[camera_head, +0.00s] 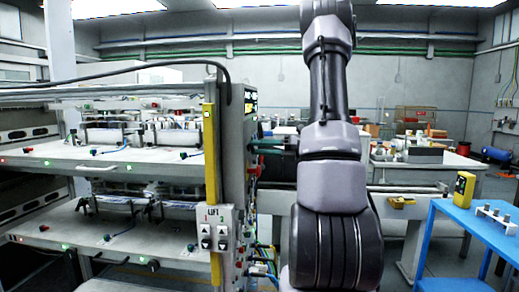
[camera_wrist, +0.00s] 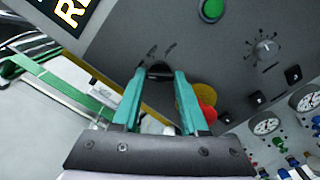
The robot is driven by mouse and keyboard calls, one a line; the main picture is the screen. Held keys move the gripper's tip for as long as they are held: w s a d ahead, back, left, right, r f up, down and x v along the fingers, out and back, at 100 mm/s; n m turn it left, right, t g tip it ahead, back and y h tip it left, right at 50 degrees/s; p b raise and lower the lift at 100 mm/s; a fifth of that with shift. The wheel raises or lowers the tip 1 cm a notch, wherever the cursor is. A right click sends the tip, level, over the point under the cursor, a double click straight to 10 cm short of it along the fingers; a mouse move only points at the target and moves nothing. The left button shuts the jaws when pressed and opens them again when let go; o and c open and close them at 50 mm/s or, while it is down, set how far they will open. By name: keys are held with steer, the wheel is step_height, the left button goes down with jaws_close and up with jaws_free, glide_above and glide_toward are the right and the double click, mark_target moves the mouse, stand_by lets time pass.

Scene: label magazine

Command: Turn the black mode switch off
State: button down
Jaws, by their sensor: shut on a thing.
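The black mode switch (camera_wrist: 160,70) is a small dark knob on the grey control panel (camera_wrist: 130,35) in the wrist view, with faint markings above it. My gripper (camera_wrist: 160,76) has its two teal fingers on either side of the knob and is shut on it. The fingertips hide the knob's sides, and I cannot read its setting. In the head view my gripper (camera_head: 266,146) reaches left to the side of the machine, and the switch is hidden there.
Close to the right finger are a red button (camera_wrist: 207,113) and its yellow backing (camera_wrist: 208,94). A green button (camera_wrist: 212,10), a dial (camera_wrist: 265,47) and gauges (camera_wrist: 267,126) share the panel. A blue cart (camera_head: 465,225) stands at the right in the head view.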

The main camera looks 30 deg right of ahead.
steer(key=n, duration=0.5)
steer(key=shift+n, duration=0.3)
stand_by(0.5)
steer(key=shift+c, duration=2.2)
jaws_free()
steer(key=v, duration=1)
steer(key=shift+s+d, duration=0.25)
steer(key=shift+d, duration=0.1)
